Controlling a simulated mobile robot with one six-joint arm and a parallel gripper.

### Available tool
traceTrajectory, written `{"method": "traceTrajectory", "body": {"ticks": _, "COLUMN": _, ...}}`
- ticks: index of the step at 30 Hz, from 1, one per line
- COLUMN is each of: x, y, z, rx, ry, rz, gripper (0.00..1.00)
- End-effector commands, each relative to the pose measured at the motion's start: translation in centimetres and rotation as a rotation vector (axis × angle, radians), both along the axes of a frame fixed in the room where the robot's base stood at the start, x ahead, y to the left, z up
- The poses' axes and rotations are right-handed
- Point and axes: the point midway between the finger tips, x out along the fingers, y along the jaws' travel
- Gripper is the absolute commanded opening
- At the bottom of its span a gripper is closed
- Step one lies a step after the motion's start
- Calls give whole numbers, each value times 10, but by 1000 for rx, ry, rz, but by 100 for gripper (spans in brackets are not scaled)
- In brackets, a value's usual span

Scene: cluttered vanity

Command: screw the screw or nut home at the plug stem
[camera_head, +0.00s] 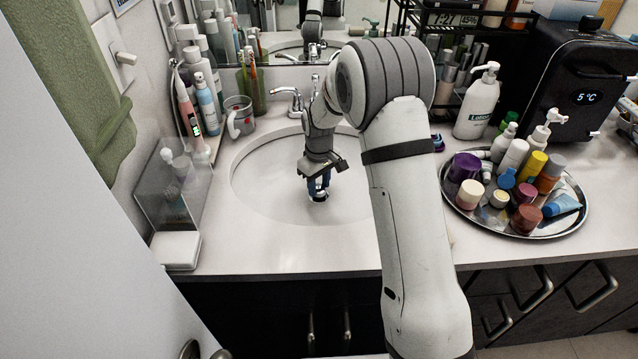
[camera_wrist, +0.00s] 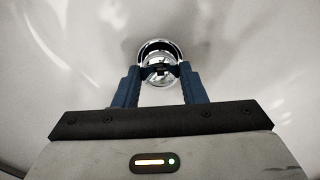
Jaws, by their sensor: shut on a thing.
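The sink basin (camera_head: 262,180) is a white oval set in the counter. My gripper (camera_head: 319,192) reaches down into it over the drain. In the wrist view my gripper's blue fingers (camera_wrist: 160,84) are closed on the sides of a round chrome plug (camera_wrist: 159,62). The plug sits at the dark-rimmed drain opening (camera_wrist: 150,45), whose far edge shows behind it. The plug stem and any screw or nut are hidden under the plug or between the fingers. In the head view the plug (camera_head: 319,197) shows only as a small bright piece below the fingers.
A chrome faucet (camera_head: 292,100) stands behind the basin. A metal tray (camera_head: 480,222) crowded with bottles and jars is at the right, with a white pump bottle (camera_head: 478,105) behind it. A mug (camera_head: 238,117) and a clear box (camera_head: 165,195) stand left. The basin around my gripper is clear.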

Motion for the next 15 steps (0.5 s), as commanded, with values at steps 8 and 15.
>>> {"method": "traceTrajectory", "body": {"ticks": 8, "x": 0, "y": 0, "z": 0, "rx": 0, "ry": -1, "rz": -1, "gripper": 10}}
{"method": "traceTrajectory", "body": {"ticks": 15, "x": 0, "y": 0, "z": 0, "rx": 0, "ry": -1, "rz": -204, "gripper": 10}}
